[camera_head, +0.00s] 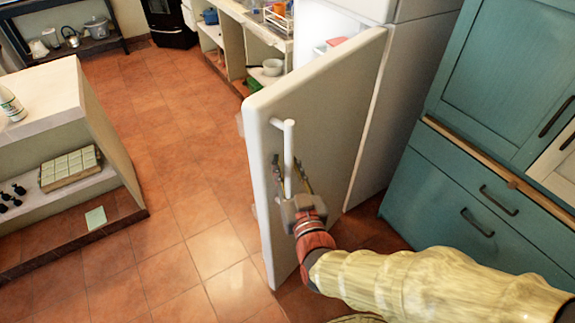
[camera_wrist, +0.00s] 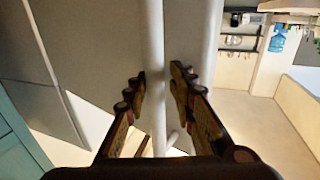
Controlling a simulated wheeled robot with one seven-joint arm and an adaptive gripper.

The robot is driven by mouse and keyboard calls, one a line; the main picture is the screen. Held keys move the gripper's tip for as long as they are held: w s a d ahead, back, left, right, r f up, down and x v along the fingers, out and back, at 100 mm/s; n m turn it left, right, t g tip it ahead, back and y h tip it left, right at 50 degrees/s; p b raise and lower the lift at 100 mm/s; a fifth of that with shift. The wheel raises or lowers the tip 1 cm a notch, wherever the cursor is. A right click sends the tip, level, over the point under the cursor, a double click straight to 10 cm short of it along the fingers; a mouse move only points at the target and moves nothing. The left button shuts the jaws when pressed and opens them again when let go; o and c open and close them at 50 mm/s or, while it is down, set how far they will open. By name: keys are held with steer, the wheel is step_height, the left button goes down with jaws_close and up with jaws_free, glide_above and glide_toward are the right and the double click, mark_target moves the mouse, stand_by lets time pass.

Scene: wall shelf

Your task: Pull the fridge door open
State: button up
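The white fridge door (camera_head: 325,110) stands swung wide open, away from the fridge body (camera_head: 395,110). Its white vertical bar handle (camera_head: 289,140) is on the door's outer face near the free edge. My gripper (camera_head: 290,170) is at the lower part of the handle, one finger on each side. In the wrist view, the handle (camera_wrist: 155,40) runs between the two fingers of my gripper (camera_wrist: 157,75). The fingers are apart, with small gaps showing beside the bar, so they are around it and not clamped. Most of the fridge's inside is hidden behind the door.
Teal cabinets (camera_head: 480,130) with dark handles stand to the right, close to my arm. A low shelf unit (camera_head: 50,130) stands at the left. The tiled floor (camera_head: 190,180) between it and the door is clear. A counter (camera_head: 245,30) with dishes is behind the door.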

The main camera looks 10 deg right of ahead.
steer(key=shift+o, duration=0.8)
steer(key=shift+d, duration=0.1)
steer(key=s, duration=0.5)
steer(key=shift+s+d+r, duration=0.15)
steer(key=shift+s, duration=1)
steer(key=shift+f, duration=0.2)
